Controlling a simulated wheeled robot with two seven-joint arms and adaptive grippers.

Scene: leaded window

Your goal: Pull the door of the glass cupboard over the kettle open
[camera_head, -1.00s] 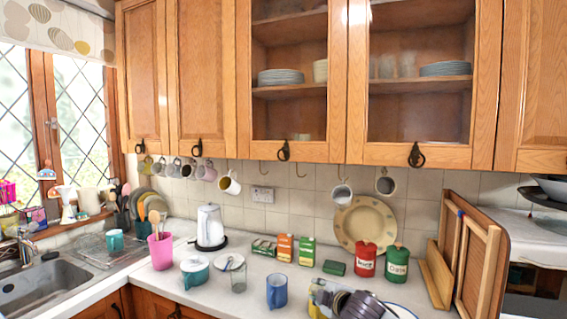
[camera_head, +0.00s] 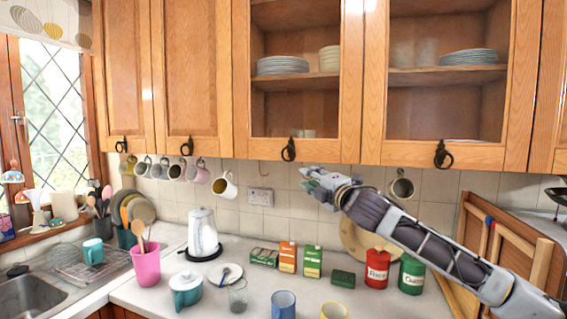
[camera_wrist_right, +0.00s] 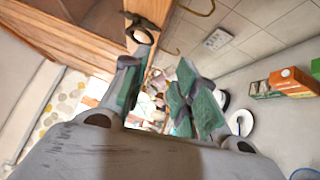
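The glass cupboard door (camera_head: 242,80) over the kettle side is shut, with plates and glassware behind its pane. Its dark ring handle (camera_head: 288,149) hangs at the bottom of the frame; it also shows near the top of the right wrist view (camera_wrist_right: 140,28). The white kettle (camera_head: 203,235) stands on its base on the counter, below and left of the handle. My right gripper (camera_head: 311,184) is just below and right of the handle, apart from it. In the wrist view its green-padded fingers (camera_wrist_right: 158,88) are spread with nothing held between them. My left gripper is out of view.
A second glass door (camera_head: 374,95) to the right is shut, with its own ring handle (camera_head: 442,154). Mugs (camera_head: 224,184) hang under the cupboards. Cartons (camera_head: 288,256), red and green tins (camera_head: 377,268) and cups (camera_head: 283,303) stand on the counter below my arm.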

